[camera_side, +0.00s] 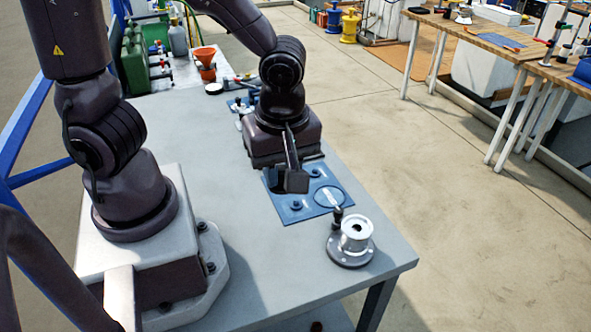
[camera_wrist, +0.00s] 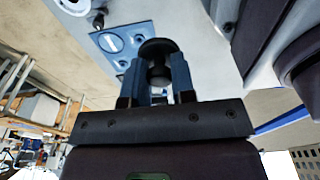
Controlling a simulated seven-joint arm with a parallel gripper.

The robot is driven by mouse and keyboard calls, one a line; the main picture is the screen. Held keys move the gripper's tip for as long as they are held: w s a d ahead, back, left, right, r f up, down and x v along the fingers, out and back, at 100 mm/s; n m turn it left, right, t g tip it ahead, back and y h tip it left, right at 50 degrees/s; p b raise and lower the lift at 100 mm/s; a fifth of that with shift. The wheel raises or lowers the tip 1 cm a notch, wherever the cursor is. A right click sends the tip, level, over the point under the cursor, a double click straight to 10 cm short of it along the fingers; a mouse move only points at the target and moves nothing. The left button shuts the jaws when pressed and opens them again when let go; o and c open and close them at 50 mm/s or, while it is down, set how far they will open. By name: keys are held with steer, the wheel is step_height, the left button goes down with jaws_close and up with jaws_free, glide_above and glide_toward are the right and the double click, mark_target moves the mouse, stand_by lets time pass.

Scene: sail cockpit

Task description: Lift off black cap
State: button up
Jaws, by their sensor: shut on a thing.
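My gripper (camera_wrist: 157,68) is shut on the black cap (camera_wrist: 158,47), with one finger on each side of it in the wrist view. The cap has a wide round dark top and a narrower part between the fingers. In the side view my gripper (camera_side: 292,180) is over the left part of a blue plate (camera_side: 295,217) on the table, and the cap cannot be made out there. The plate also shows in the wrist view (camera_wrist: 140,30). I cannot tell whether the cap touches the plate.
A metal cylinder on a round flange (camera_side: 356,240) stands near the table's front right corner, with a dark handle beside it. The plate carries small knobs and a marked circle (camera_side: 329,196). An orange funnel (camera_side: 205,56) and green can (camera_side: 134,62) stand behind.

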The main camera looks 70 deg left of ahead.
steer(key=shift+r, duration=0.1)
stand_by(0.3)
steer(key=shift+r, duration=0.95)
